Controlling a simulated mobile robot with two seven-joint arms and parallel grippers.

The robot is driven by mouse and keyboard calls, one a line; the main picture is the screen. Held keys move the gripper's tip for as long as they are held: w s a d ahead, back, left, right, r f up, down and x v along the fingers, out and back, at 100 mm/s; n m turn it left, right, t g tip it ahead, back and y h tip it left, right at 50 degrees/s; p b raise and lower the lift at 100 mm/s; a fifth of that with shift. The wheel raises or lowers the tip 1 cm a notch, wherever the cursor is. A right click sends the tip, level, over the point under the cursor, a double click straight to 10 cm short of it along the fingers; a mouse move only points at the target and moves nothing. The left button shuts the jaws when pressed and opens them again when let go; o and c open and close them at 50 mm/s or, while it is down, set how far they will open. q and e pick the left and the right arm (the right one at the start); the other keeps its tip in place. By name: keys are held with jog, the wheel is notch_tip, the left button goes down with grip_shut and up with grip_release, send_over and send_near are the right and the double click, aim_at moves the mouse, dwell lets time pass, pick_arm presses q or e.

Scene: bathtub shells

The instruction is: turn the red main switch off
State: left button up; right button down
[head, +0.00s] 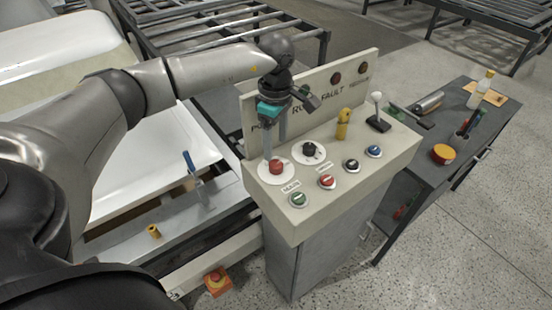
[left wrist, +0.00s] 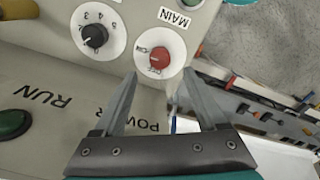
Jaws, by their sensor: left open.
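The red main switch (head: 277,166) is a round red knob on a white disc at the left of the control panel (head: 330,185). In the left wrist view the red knob (left wrist: 159,58) sits near a "MAIN" label, with small ON and OFF marks on its disc. A pale mark on the knob seems to face the ON side, but it is too small to be sure. My left gripper (head: 275,150) points down above the knob. In the left wrist view its open fingers (left wrist: 160,76) lie either side of the knob's line, with nothing between them. Contact cannot be told.
A black selector knob (head: 309,149) on a numbered disc is close beside the switch. Green (head: 298,200), red (head: 327,181), black and blue buttons line the front. A yellow handle (head: 343,124) and a lever (head: 377,112) stand farther right. The panel's back wall rises behind.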

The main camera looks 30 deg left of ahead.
aim_at(276, 164)
pick_arm(q)
notch_tip(276, 164, down, 6)
jog(key=shift+f, duration=0.15)
jog(key=shift+c, duration=0.2)
grip_shut()
dwell(0.5)
